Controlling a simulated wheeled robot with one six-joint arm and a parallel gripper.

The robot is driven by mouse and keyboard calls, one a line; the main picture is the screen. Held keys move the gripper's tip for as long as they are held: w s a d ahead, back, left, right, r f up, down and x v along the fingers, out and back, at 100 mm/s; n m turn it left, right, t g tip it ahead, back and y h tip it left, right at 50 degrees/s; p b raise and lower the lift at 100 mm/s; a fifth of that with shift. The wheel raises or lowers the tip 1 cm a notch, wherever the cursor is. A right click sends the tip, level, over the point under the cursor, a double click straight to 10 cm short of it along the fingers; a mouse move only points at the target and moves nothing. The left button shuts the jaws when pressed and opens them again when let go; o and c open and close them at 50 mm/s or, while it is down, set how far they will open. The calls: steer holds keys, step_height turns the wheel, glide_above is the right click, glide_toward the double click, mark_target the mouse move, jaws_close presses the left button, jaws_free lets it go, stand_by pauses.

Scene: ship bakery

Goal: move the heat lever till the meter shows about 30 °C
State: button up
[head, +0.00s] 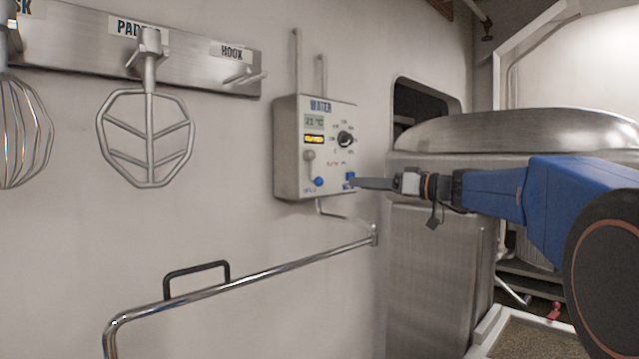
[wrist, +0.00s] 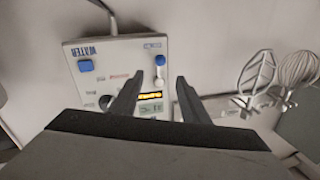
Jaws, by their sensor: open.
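The white WATER box (head: 286,150) is on the wall and appears upside down in the wrist view (wrist: 75,47). Its greenish meter (head: 314,121) reads 21 °C. Below the orange display (head: 314,139) is a pale lever with a grey round knob (head: 308,155), which looks like the heat lever. A blue round knob (head: 318,181) is at its lower end. My gripper (wrist: 171,77) is open, with its fingers in front of the panel near the lever; contact is not clear. In the head view my gripper (head: 355,183) is at the box's lower right.
A black dial (head: 345,139) and a blue button (head: 349,178) are on the same panel. A metal rail (head: 250,281) runs below the box. A paddle (head: 149,140) and a whisk (head: 22,130) hang at left. A large steel machine (head: 435,250) stands at right.

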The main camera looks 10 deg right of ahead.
mark_target(319, 181)
steer(key=x, duration=1.5)
jaws_close()
